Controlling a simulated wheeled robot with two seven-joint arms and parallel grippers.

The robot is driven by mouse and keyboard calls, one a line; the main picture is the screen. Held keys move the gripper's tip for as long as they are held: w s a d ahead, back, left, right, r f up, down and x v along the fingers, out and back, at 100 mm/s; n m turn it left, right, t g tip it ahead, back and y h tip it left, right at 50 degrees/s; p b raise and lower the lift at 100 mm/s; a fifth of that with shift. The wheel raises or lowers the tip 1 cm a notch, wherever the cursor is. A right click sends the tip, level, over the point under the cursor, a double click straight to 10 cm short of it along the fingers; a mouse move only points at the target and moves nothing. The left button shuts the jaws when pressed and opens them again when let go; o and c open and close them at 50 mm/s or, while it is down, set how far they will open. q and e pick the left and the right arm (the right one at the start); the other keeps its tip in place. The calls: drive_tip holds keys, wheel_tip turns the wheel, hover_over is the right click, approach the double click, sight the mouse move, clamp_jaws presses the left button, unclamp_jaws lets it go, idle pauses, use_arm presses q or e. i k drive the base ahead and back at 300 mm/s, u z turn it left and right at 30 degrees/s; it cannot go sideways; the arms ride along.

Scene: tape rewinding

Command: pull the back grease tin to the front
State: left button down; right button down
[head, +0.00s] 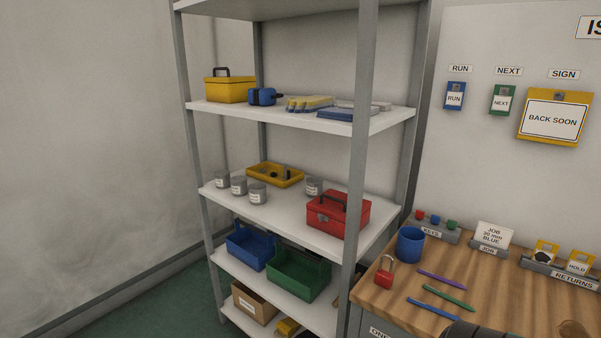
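Grey tins with white labels stand upright on the middle shelf (285,213). Three are in a slanting row at its left: a left tin (222,179), a middle tin (239,186) and a front tin (257,194). Another grey tin (313,187) stands apart, farther right, behind the red toolbox and beside the yellow tray. The labels are too small to read, so I cannot tell which tins hold grease.
A yellow tray (262,180) lies behind the tins, and a red toolbox (334,217) stands at the shelf's right front. The front rack post (357,170) partly blocks access. A workbench (480,285) with a blue mug (410,245) stands at right. Bare shelf lies between front tin and toolbox.

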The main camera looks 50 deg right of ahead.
sight(314, 185)
drive_tip(key=i, duration=3.95)
drive_tip(key=z, duration=2.8)
